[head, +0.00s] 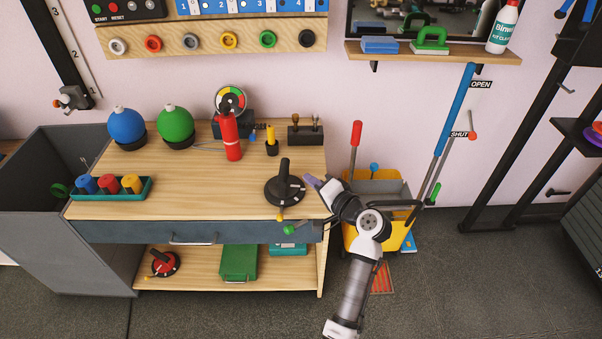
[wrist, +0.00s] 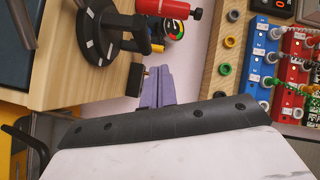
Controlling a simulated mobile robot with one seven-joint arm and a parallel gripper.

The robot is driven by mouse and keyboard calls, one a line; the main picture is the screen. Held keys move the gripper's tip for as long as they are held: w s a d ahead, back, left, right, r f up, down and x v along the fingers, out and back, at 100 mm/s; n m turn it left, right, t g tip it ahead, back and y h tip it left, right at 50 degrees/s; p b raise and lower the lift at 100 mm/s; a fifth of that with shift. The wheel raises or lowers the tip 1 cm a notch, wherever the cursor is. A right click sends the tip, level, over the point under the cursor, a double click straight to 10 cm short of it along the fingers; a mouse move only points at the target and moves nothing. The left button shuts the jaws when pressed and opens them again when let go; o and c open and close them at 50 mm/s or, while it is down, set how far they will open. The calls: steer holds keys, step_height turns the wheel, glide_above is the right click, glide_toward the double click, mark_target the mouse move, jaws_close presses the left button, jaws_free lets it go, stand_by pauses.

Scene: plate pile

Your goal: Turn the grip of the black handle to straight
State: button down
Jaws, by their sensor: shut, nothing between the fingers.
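The black handle (head: 285,171) sits on a round black base at the right end of the wooden bench top. In the head view its grip points away toward the back of the bench. In the wrist view the handle (wrist: 133,30) shows at upper left, with white marks on its base disc. My gripper (head: 311,181) has purple fingers and is just right of the handle, by the bench's right edge. In the wrist view my gripper (wrist: 158,72) is shut and empty, with a visible gap to the grip. I cannot tell its height against the grip.
A red extinguisher-like bottle (head: 231,138) and a yellow cylinder (head: 271,138) stand behind the handle. A small block with pegs (head: 306,134) stands at the back right. A yellow bucket (head: 407,243) is on the floor right of the bench. The bench top's middle is clear.

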mark_target(284, 179)
steer(key=s+d+f+m+p, duration=0.1)
steer(key=s+d+f+m, duration=0.1)
steer(key=s+d, duration=0.35)
steer(key=shift+y, duration=0.3)
steer(key=p+x, duration=0.1)
steer(key=x, duration=0.3)
steer(key=p+x, duration=0.1)
steer(key=x, duration=0.3)
steer(key=p+x, duration=0.1)
steer(key=x, duration=0.3)
steer(key=shift+s+a+f, duration=0.25)
steer(key=shift+s+a, duration=0.05)
steer(key=shift+a, duration=0.2)
steer(key=shift+w+a+f, duration=0.1)
steer(key=shift+a+f, duration=0.1)
steer(key=shift+a, duration=0.4)
